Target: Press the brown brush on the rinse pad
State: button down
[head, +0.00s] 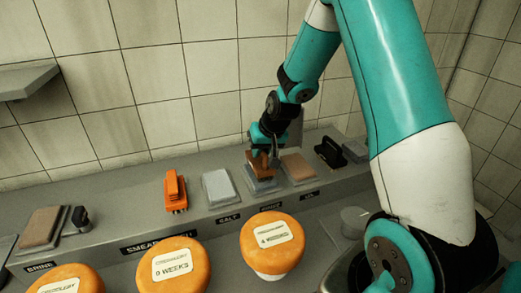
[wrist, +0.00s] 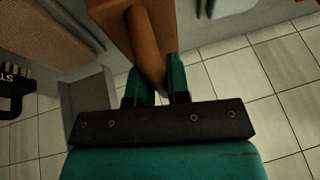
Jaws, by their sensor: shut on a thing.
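My gripper (head: 264,145) is shut on the brown brush (head: 259,165), which is upright with its block at the bottom. In the wrist view the brown brush (wrist: 122,16) has its handle between the two teal fingers (wrist: 157,82). The brush is directly over the grey-blue rinse pad (head: 264,188), behind the rinse label (head: 270,207) on the ledge. The brush hides most of the pad. It is on the pad or very close above it; I cannot tell how firmly it touches.
A brown pad (head: 298,168) lies close right of the rinse pad, with a black brush (head: 330,152) beyond. A pale salt pad (head: 218,187) and orange brush (head: 175,190) are left. Several cheese wheels (head: 272,240) stand in front. The tiled wall (head: 150,75) rises behind the ledge.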

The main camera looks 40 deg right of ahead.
jog(key=shift+f+b, duration=0.45)
jog(key=shift+f, duration=0.1)
dwell(1.3)
jog(key=shift+r+p, duration=2.65)
jog(key=shift+r, duration=0.95)
